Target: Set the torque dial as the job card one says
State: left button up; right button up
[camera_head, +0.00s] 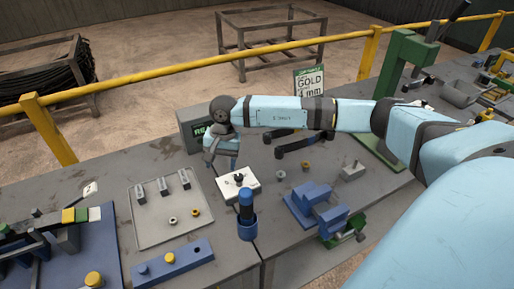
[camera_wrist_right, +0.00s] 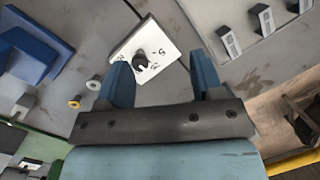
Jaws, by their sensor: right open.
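The torque dial is a white plate (camera_head: 238,184) with a black knob (camera_head: 239,178) on the grey bench. In the right wrist view the plate (camera_wrist_right: 165,37) shows the knob (camera_wrist_right: 141,60) and small marks around it, too small to read surely. My right gripper (camera_head: 222,158) is open and empty, above and just behind the dial in the head view. In the wrist view its blue fingers (camera_wrist_right: 163,80) stand apart, with the knob beyond them, nearer the left finger. My left gripper is out of view.
A grey tray (camera_head: 150,232) lies left, a blue block fixture (camera_head: 300,208) right. A yellow rail (camera_head: 180,68) runs behind.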

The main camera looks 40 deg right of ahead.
jog(key=r+h, duration=0.2)
send_over(239, 176)
jog(key=shift+n, duration=0.4)
notch_tip(239, 176, down, 13)
jog(key=p, duration=0.2)
jog(key=shift+r+p, duration=0.15)
jog(key=shift+p, duration=0.25)
jog(key=shift+f, duration=0.45)
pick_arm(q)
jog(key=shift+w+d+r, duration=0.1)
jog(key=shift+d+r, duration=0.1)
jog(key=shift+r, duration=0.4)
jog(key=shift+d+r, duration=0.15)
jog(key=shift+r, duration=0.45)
pick_arm(e)
jog(key=c, duration=0.9)
